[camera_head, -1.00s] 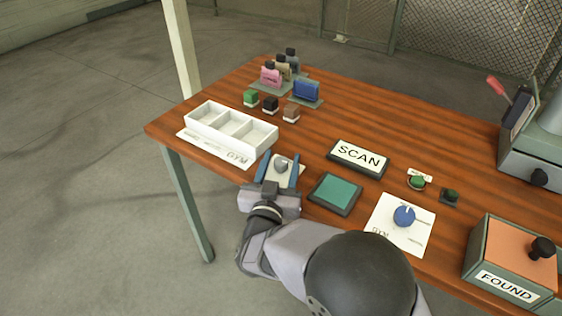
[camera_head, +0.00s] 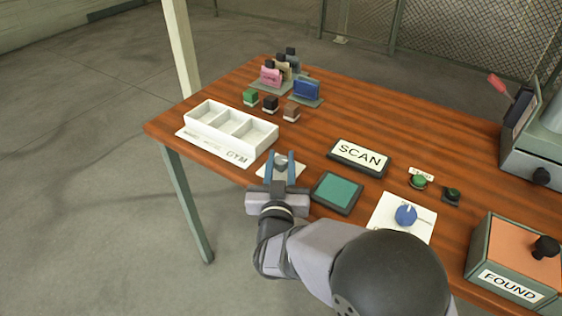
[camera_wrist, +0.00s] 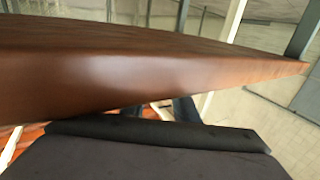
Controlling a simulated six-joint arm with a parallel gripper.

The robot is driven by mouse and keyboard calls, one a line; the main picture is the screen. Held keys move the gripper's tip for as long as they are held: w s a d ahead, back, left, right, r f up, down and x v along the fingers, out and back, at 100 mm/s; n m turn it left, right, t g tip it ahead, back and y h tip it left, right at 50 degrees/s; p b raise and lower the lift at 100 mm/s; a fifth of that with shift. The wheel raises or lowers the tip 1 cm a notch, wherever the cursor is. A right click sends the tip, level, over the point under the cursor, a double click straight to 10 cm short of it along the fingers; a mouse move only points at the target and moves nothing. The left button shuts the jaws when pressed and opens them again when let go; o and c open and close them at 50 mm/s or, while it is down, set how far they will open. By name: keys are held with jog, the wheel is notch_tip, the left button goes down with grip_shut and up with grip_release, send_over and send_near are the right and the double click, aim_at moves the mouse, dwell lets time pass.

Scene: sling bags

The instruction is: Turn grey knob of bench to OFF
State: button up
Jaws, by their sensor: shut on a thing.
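The grey knob (camera_head: 281,161) stands on a white plate (camera_head: 292,172) near the front edge of the wooden bench, right of the white tray. My gripper (camera_head: 281,163) reaches in from the front edge with its blue fingers on both sides of the knob, shut on it. The fingers hide much of the knob, and I cannot read its setting or any marks on the plate. The wrist view shows mostly the bench edge (camera_wrist: 150,80) and a dark part of my own wrist; the knob is not clear there.
A white three-part tray (camera_head: 232,131) is left of the knob. A teal pad (camera_head: 338,192), a SCAN sign (camera_head: 359,157) and a blue knob (camera_head: 405,215) on a white plate are to the right. A FOUND box (camera_head: 515,262) stands at the right front. Small bags stand at the back.

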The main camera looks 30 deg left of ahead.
aim_at(281, 166)
jog(key=o, duration=1.1)
jog(key=shift+c, duration=0.2)
jog(key=shift+v, duration=3.7)
